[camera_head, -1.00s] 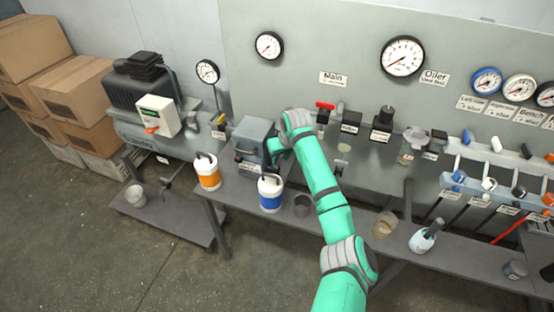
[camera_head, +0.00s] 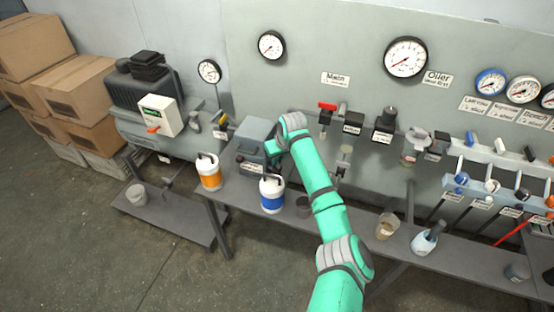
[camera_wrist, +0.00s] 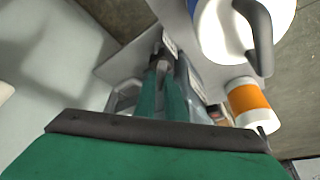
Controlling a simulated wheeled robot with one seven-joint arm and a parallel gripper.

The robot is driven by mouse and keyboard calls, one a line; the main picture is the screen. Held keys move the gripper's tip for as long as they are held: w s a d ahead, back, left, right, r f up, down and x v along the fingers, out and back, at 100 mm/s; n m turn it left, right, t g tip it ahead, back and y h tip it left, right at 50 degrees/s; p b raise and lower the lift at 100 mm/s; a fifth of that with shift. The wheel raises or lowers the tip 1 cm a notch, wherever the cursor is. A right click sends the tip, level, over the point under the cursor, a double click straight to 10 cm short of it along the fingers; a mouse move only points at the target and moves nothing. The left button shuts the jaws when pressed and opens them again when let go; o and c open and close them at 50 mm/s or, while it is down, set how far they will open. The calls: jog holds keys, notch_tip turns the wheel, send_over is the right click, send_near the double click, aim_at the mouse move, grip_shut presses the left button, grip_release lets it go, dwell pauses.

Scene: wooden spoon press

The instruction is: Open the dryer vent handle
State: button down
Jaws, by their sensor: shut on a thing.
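The dryer appears to be the blue-grey box (camera_head: 253,134) on the bench, left of my arm; its label is too small to read. My gripper (camera_head: 271,147) is at the right side of this box, partly hidden by my wrist. In the wrist view, my two green fingers (camera_wrist: 160,62) are close together and shut on a small dark part (camera_wrist: 157,50) at their tips. This looks like the vent handle, but its shape and angle cannot be made out. The box's side (camera_wrist: 192,88) is beside the fingers.
A dark cup (camera_head: 304,206) is near my forearm. A red-handled valve (camera_head: 327,107) is on the wall to the right.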

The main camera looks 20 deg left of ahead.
jog(key=n, duration=0.1)
jog(key=n+g, duration=0.1)
jog(key=n, duration=0.1)
jog(key=shift+d+f+n+y, duration=0.1)
jog(key=shift+d+n+y, duration=0.05)
jog(key=shift+n+y, duration=0.2)
jog(key=n+g, duration=0.1)
jog(key=n, duration=0.1)
jog(key=n+g, duration=0.1)
jog(key=n, duration=0.1)
jog(key=shift+w+n+y, duration=0.15)
jog(key=shift+n+y, duration=0.1)
jog(key=shift+n, duration=0.3)
jog(key=shift+w, duration=0.1)
jog(key=c, duration=1.8)
grip_release()
jog(key=shift+d, duration=0.1)
